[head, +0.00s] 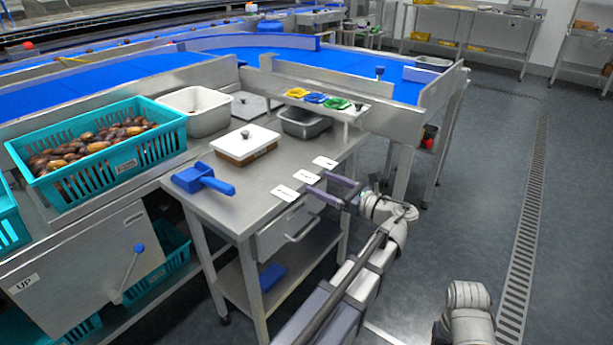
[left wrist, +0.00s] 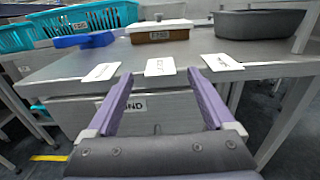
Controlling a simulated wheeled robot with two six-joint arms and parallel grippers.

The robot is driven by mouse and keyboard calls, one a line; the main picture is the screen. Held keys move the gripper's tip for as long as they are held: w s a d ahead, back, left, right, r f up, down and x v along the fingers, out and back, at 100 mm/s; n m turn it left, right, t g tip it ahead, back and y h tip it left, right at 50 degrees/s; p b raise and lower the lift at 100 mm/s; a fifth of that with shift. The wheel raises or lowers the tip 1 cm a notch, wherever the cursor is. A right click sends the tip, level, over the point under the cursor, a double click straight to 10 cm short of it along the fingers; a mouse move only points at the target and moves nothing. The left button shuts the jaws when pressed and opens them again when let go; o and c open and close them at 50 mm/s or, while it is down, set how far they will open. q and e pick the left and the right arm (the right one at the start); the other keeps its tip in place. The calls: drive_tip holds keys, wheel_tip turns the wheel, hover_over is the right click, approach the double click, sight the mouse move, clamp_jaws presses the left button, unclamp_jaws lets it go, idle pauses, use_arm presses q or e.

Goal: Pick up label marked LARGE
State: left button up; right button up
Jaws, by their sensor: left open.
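Three white label cards lie in a row along the front edge of the steel table: a left one (head: 284,193), a middle one (head: 306,177) and a right one (head: 325,162). Their print is too small to read, so I cannot tell which says LARGE. My left gripper (head: 316,180) is open and empty at the table's edge, its purple fingers pointing at the row. In the left wrist view the middle card (left wrist: 160,66) shows between and just beyond the fingertips; the left card (left wrist: 102,71) and right card (left wrist: 222,62) lie outside them. My right gripper is out of view.
Behind the cards stand a blue scoop (head: 203,179), a white-lidded brown box (head: 245,144) and a grey tub (head: 304,122). A teal crate of dates (head: 100,150) is at the left. A drawer handle (head: 303,229) sticks out below the table edge. Open floor lies right.

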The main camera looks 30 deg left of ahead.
use_arm(q)
drive_tip(key=shift+a, duration=0.7)
drive_tip(key=shift+c, duration=0.3)
clamp_jaws()
